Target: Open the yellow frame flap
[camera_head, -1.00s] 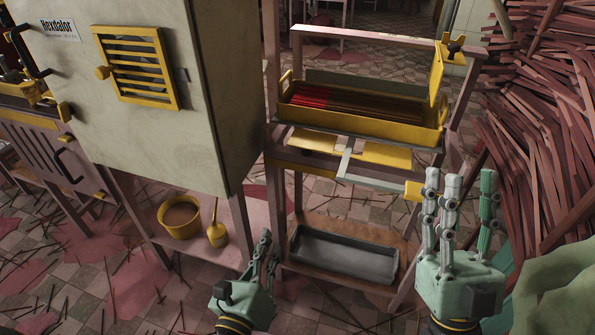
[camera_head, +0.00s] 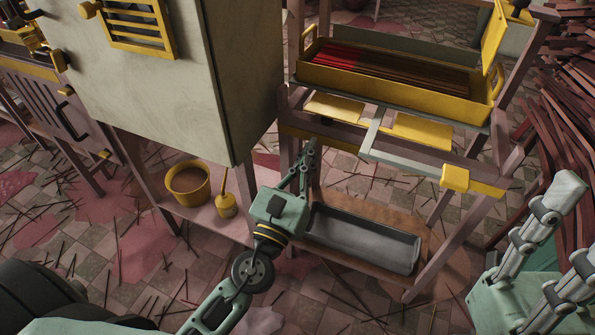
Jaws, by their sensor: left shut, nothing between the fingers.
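A yellow upright flap (camera_head: 493,38) stands at the right end of the yellow tray on the wooden rack. A grey bar frame (camera_head: 372,138) with yellow plates sits below the tray, with a small yellow block (camera_head: 455,177) at its right end. I cannot tell which yellow part is the named flap. My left gripper (camera_head: 309,152) is shut and empty, in front of the rack's left leg, below the left yellow plate. My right gripper (camera_head: 572,225) is at the lower right, its visible fingers spread and nothing seen between them; part of it is cut off.
The yellow tray (camera_head: 395,97) holds red and brown sticks. A grey metal tray (camera_head: 362,240) lies on the rack's lower shelf. A large pale cabinet (camera_head: 175,85) stands left, above a yellow pot (camera_head: 188,183) and scoop (camera_head: 226,205). Sticks litter the tiled floor.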

